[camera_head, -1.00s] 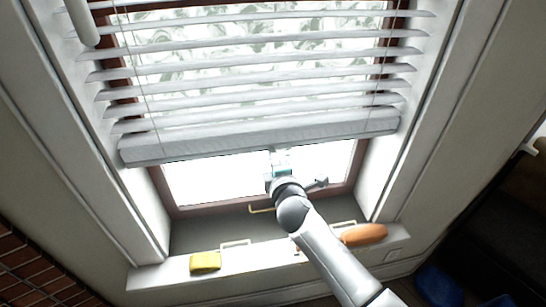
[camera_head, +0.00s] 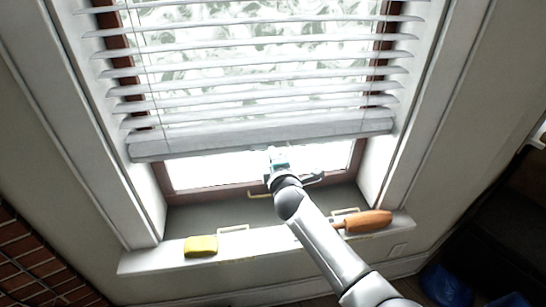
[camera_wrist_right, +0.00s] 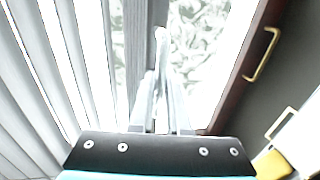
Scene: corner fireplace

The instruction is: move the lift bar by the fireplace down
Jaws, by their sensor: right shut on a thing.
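The lift bar (camera_head: 225,139) is the thick pale bottom rail of the white blind, hanging across the window above the sill. It is slightly tilted in the head view. In the right wrist view the bar (camera_wrist_right: 135,40) is a grey strip beside the fingers. My right gripper (camera_head: 277,152) is at the middle of the bar's lower edge. Its fingers (camera_wrist_right: 160,65) are close together, shut at the bar; the exact contact is washed out by glare. My left gripper is in neither view.
A yellow sponge (camera_head: 201,246) and an orange handled object (camera_head: 368,220) lie on the white windowsill (camera_head: 262,243). Brass-coloured window handles (camera_head: 258,194) stick out below the bar. Brickwork (camera_head: 30,262) is at lower left. A bright gap remains between bar and window frame.

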